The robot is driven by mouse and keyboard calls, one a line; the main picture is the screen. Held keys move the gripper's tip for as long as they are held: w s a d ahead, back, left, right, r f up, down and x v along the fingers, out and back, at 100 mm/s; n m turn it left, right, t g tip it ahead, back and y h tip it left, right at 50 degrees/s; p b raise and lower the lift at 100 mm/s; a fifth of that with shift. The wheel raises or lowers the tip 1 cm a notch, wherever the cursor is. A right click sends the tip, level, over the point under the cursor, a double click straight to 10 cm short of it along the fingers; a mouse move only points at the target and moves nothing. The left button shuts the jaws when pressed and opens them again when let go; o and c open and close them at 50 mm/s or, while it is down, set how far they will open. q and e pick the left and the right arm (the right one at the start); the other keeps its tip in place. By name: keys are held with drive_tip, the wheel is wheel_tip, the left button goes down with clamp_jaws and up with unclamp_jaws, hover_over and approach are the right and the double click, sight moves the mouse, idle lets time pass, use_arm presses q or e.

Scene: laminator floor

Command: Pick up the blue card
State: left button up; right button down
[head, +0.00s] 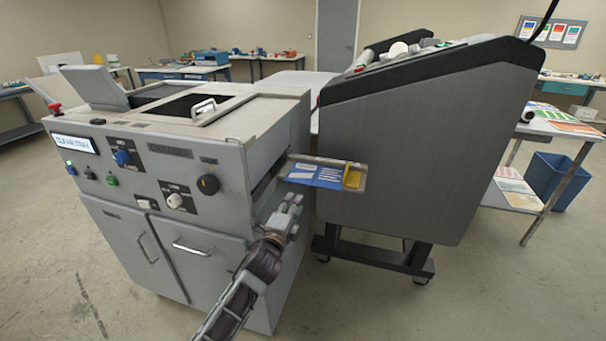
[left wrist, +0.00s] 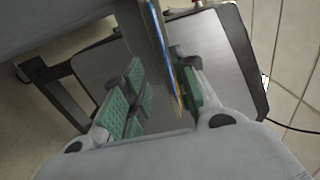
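The blue card (head: 322,174), with white print and a yellow part at its right end, sticks out of the slot in the side of the grey machine (head: 278,132). In the head view my left gripper (head: 291,203) is just below the card, near its left part. In the left wrist view the card shows nearly edge-on (left wrist: 163,58), as a thin blue and yellow strip. There my left gripper (left wrist: 157,66) is open, with its green pads on either side of the strip. The card appears closer to the right finger; I cannot tell whether they touch. My right gripper is not in view.
A tall dark grey unit (head: 410,140) on a wheeled stand is close behind and right of the card. A table with coloured sheets (head: 575,128) and a blue bin (head: 558,178) are at the right. The floor in front is clear.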

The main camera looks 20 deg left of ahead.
use_arm(q)
approach(303, 173)
drive_tip(key=shift+s+d+f, duration=0.1)
drive_tip(key=shift+s+d, duration=0.5)
drive_tip(key=shift+s, duration=0.1)
drive_tip(key=shift+s+d+f, duration=0.15)
drive_tip(key=shift+s+d, duration=0.4)
drive_tip(key=shift+s, duration=0.1)
drive_tip(key=shift+w, duration=0.15)
drive_tip(key=shift+w+d+r, duration=0.1)
drive_tip(key=shift+w, duration=1.1)
drive_tip(key=shift+w+d, duration=0.1)
drive_tip(key=shift+w, duration=1.15)
drive_tip(key=shift+c, duration=0.4)
clamp_jaws()
